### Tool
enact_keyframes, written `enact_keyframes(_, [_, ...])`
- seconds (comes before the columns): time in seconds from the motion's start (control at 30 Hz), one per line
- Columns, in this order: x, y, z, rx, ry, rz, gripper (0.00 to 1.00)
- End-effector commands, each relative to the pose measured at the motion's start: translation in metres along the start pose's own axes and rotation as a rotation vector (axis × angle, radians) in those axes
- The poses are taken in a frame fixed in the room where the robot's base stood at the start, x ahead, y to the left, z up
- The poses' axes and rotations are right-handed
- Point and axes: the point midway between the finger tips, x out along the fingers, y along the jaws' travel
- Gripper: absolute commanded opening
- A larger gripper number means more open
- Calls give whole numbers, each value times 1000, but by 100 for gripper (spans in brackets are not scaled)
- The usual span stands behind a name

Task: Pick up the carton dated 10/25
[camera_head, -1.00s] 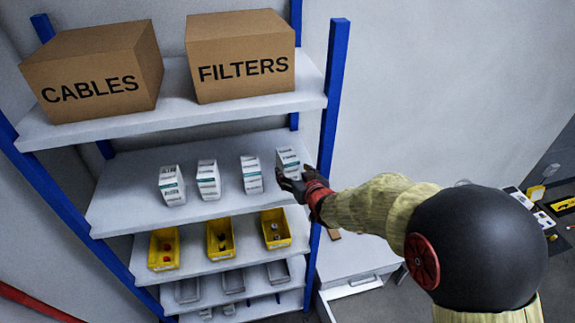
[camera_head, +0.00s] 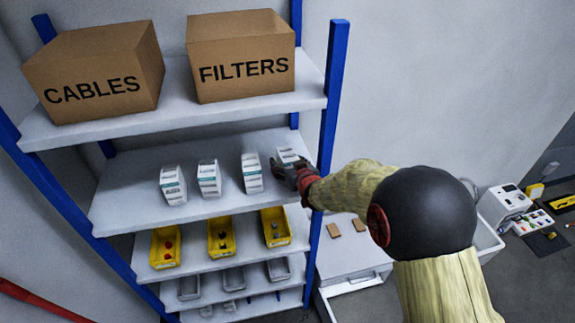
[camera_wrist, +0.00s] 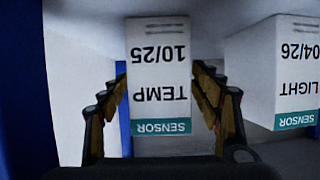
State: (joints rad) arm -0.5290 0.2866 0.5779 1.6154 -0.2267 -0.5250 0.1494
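The carton dated 10/25 (camera_wrist: 158,80) is white with a teal band, labelled SENSOR TEMP, and appears upside down in the wrist view. It stands at the right end of the middle shelf (camera_head: 130,200), where its top (camera_head: 287,154) shows in the head view. My gripper (camera_head: 284,172) is in front of it, open, with one finger on each side. A small gap seems to show beside each finger; contact cannot be told for certain. My gripper hides the carton's lower part in the head view.
The carton dated 04/26, labelled LIGHT (camera_wrist: 285,75), stands close beside my gripper. Two more white cartons (camera_head: 209,178) (camera_head: 173,185) are further left. A blue shelf post (camera_head: 333,95) rises close on the right. Yellow bins (camera_head: 165,247) are on the shelf below.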

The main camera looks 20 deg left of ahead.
Motion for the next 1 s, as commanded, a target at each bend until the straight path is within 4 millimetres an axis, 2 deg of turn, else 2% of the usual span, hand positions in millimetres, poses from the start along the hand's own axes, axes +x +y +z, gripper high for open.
enact_keyframes(0.87, [0, 0, 0, 0, 0, 0, 14])
enact_keyframes(1.0, [0, 0, 0, 0, 1, 0, 13])
